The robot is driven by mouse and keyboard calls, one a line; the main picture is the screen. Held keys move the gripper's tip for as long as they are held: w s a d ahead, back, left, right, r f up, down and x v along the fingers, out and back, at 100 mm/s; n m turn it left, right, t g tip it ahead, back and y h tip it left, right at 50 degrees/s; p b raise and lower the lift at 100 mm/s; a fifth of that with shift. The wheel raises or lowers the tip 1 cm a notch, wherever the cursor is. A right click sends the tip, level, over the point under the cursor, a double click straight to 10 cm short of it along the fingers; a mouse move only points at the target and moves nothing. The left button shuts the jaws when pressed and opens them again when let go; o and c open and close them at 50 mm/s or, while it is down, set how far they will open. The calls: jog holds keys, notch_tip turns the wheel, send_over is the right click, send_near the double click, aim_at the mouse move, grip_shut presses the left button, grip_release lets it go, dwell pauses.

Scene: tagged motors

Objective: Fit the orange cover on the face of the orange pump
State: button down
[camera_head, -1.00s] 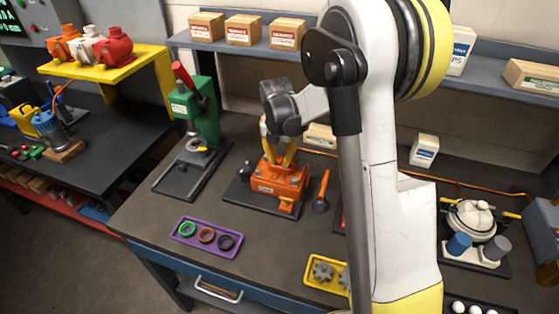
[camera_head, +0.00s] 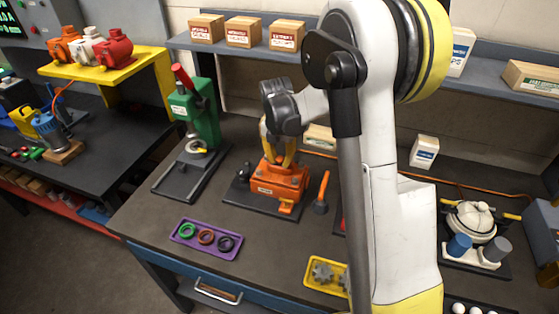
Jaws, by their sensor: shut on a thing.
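The orange pump (camera_head: 279,184) stands on a dark base plate on the workbench, left of my arm. My gripper (camera_head: 278,158) points down at the pump's top, its yellow-orange fingers close together there. What lies between the fingers is hidden or too small to make out; I cannot pick out the orange cover as a separate piece from the pump. Whether the piece in the fingers touches the pump's face cannot be told from this view.
A green press (camera_head: 203,117) stands left of the pump. A purple tray (camera_head: 190,245) with coloured rings and a yellow tray (camera_head: 312,284) with gears lie in front.

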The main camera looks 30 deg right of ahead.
jog(key=shift+f+b, duration=0.45)
jog(key=shift+f, duration=0.1)
jog(key=c, duration=1.2)
grip_release()
jog(key=shift+r+p, duration=0.85)
jog(key=shift+r, duration=0.45)
jog(key=shift+w+d+r+p, duration=0.15)
jog(key=shift+r+p, duration=0.4)
jog(key=shift+r, duration=0.3)
jog(key=shift+w+d+r+p, duration=0.15)
jog(key=shift+r+p, duration=0.35)
jog(key=shift+r, duration=0.3)
jog(key=shift+s, duration=0.1)
jog(key=r, duration=0.8)
jog(key=a+r, duration=0.1)
jog(key=r, duration=0.3)
jog(key=shift+s, duration=0.35)
